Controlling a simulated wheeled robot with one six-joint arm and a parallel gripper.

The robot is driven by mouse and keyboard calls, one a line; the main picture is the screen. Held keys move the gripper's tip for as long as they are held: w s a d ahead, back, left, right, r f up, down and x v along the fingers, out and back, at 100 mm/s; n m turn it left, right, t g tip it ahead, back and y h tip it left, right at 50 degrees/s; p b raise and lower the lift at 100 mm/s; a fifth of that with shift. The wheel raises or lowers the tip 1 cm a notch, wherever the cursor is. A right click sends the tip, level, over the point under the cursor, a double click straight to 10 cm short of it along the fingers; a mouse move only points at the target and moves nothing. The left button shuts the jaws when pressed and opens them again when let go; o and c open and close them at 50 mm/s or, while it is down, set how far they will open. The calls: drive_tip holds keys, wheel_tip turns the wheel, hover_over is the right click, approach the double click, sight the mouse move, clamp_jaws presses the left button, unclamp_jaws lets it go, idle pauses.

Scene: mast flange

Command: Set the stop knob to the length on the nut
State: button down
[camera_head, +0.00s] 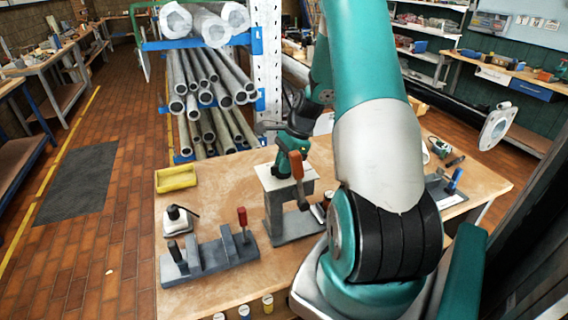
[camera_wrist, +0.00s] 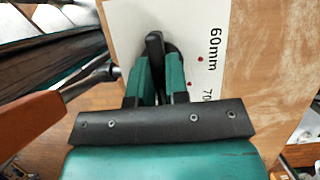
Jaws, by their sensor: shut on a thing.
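The stop knob (camera_wrist: 154,48) is a dark piece between my fingertips in the wrist view, largely covered by them. My gripper (camera_wrist: 158,68) has its two green fingers closed on it, in front of a white scale plate (camera_wrist: 212,15). The plate has red dots and reads "60mm", with a partly covered "70" below. My fingers are left of these marks; the knob's exact setting cannot be told. In the head view my gripper (camera_head: 290,150) is over a grey stand with a pale top (camera_head: 272,176). I cannot make out the nut or its length in either view.
An orange-brown lever (camera_wrist: 30,122) is left of my gripper in the wrist view. A pipe rack (camera_head: 258,98) stands behind.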

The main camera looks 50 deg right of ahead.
drive_tip(key=n+g, duration=0.1)
drive_tip(key=n, duration=0.2)
drive_tip(key=shift+w+n+y, duration=0.1)
drive_tip(key=shift+n+y, duration=0.3)
drive_tip(key=n+g, duration=0.2)
drive_tip(key=n, duration=0.2)
drive_tip(key=shift+w+n, duration=0.1)
drive_tip(key=shift+n, duration=0.2)
drive_tip(key=n+g, duration=0.1)
drive_tip(key=n, duration=0.1)
drive_tip(key=n+h+b, duration=0.1)
drive_tip(key=n, duration=0.1)
drive_tip(key=shift+n+g, duration=0.3)
drive_tip(key=shift+g, duration=0.1)
drive_tip(key=shift+w+n+g+h+b, duration=0.1)
drive_tip(key=shift+n+g+h+b, duration=0.2)
drive_tip(key=shift+n, duration=0.8)
drive_tip(key=shift+n+g+h+b, duration=0.25)
drive_tip(key=shift+n+g+h, duration=0.05)
drive_tip(key=shift+n, duration=0.8)
drive_tip(key=c, duration=1.1)
unclamp_jaws()
drive_tip(key=shift+r, duration=0.1)
